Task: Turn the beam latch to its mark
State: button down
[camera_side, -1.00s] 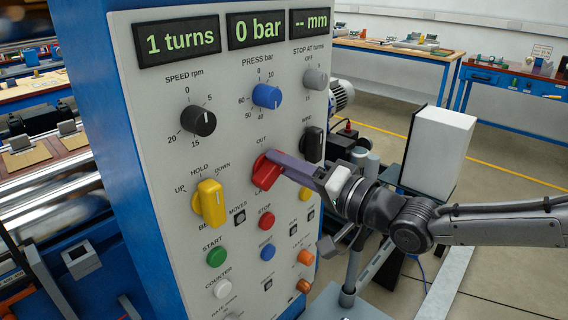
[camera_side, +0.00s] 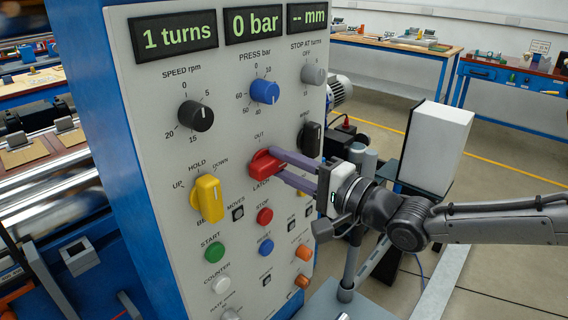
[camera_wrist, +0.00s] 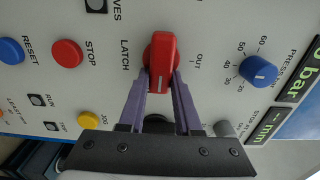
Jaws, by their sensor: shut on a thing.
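The red latch knob (camera_side: 264,163) sits on the grey panel between the printed words OUT above it and LATCH below it. My gripper (camera_side: 279,162) reaches in from the right, with its two purple fingers on either side of the knob's bar. In the wrist view the red knob (camera_wrist: 162,50) lies between the fingertips (camera_wrist: 161,78), which are shut on its near end. A pale line on that end points down in the wrist view, toward my gripper, with LATCH to the left and OUT to the right.
The yellow beam knob (camera_side: 208,198) is left of the latch. The blue press knob (camera_side: 264,92) is above, and the black knob (camera_side: 311,139) is close to my gripper's upper right. The red STOP button (camera_side: 265,216) is below. A white box (camera_side: 436,147) stands behind my arm.

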dwell(0.3)
jog(key=c, duration=0.6)
grip_release()
jog(key=v, duration=1.4)
jog(key=shift+w, duration=0.1)
